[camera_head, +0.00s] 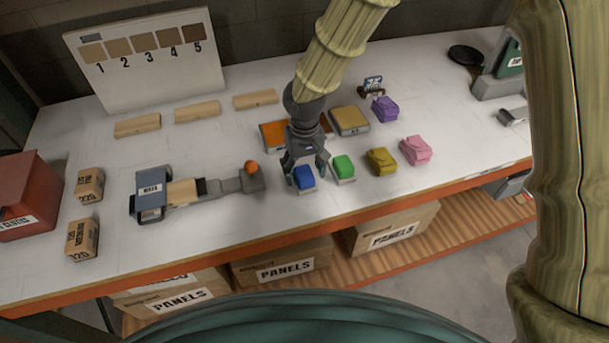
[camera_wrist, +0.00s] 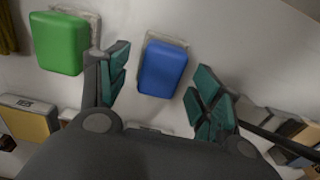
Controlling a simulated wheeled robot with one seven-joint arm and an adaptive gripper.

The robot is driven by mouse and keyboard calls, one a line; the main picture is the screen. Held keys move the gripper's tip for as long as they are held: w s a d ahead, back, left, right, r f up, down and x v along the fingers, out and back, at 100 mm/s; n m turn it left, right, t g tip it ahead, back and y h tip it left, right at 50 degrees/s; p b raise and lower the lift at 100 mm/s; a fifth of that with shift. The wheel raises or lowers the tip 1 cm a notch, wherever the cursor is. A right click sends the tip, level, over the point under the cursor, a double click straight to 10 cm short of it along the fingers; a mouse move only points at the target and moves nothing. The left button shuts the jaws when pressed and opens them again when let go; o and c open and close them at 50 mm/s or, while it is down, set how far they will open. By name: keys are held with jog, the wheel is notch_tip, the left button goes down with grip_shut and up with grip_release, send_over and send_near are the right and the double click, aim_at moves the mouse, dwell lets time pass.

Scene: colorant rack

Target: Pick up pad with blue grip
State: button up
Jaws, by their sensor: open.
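The pad with the blue grip (camera_head: 304,177) lies on the white workbench, near its front edge. In the wrist view the blue grip (camera_wrist: 163,69) sits between my two open fingers, on a pale base, apart from both fingers. My gripper (camera_head: 305,172) is open and points down over the blue pad in the head view. In the wrist view my gripper (camera_wrist: 160,85) shows two dark fingers with teal tips on either side of the blue grip. Nothing is held.
A green-grip pad (camera_head: 343,167) stands close to the right of the blue one. Olive (camera_head: 382,161), pink (camera_head: 415,150) and purple (camera_head: 385,109) pads lie further right. A grey tool with an orange knob (camera_head: 251,166) lies to the left. The workbench (camera_head: 330,205) is clear in front.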

jog(key=shift+f, duration=0.95)
jog(key=c, duration=1.1)
jog(key=shift+s, duration=0.1)
jog(key=shift+r, duration=0.1)
jog(key=shift+r, duration=0.55)
jog(key=shift+r+b, duration=0.7)
jog(key=shift+r, duration=0.25)
jog(key=s+d+r+b, duration=0.1)
jog(key=s+d+b, duration=0.1)
jog(key=s, duration=0.5)
jog(key=s+d+r+b, duration=0.1)
jog(key=s+d+b, duration=0.1)
jog(key=s, duration=0.6)
jog(key=shift+s+d, duration=0.15)
jog(key=shift+d, duration=0.05)
